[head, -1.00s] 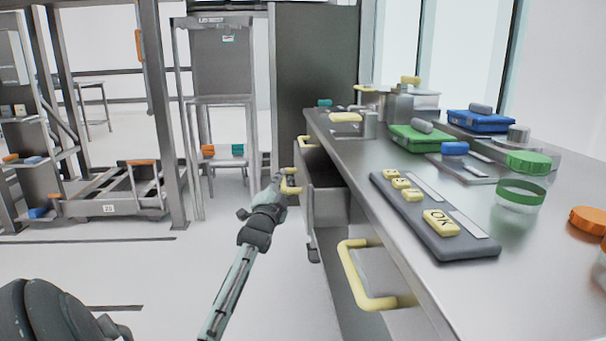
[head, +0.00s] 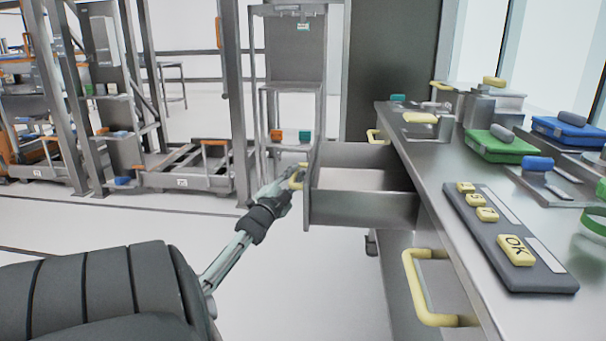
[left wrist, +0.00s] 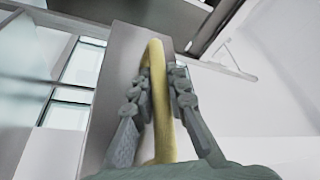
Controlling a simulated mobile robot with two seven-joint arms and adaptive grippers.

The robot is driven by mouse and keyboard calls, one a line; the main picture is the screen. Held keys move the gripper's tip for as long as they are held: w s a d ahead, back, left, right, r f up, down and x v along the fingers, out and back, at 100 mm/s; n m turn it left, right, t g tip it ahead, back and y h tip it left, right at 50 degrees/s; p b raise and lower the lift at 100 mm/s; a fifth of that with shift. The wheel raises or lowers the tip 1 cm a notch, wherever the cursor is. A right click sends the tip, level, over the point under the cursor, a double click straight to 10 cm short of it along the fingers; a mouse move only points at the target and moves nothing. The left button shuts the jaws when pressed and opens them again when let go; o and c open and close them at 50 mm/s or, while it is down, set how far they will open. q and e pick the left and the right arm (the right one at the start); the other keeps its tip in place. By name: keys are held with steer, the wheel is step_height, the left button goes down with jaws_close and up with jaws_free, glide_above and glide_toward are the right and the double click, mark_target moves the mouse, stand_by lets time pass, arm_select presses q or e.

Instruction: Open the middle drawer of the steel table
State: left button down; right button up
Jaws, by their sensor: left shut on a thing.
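The steel table (head: 385,152) stands on the right. Its middle drawer (head: 362,209) is pulled well out, and the inside that shows looks empty. My left gripper (head: 297,180) is at the drawer's outer end, shut on the yellow handle (head: 303,171). In the left wrist view the two fingers lie on either side of the yellow handle (left wrist: 158,90), with the drawer front (left wrist: 125,65) behind it. A nearer drawer handle (head: 421,292) and a farther one (head: 376,136) are also yellow. My right gripper is not in view.
Green (head: 502,146) and blue (head: 568,131) cases sit farther back. Carts and a steel rack (head: 240,100) stand at the back left. The floor left of the drawer is clear.

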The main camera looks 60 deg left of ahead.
arm_select(q)
steer(key=c, duration=1.5)
jaws_free()
steer(key=v, duration=1.2)
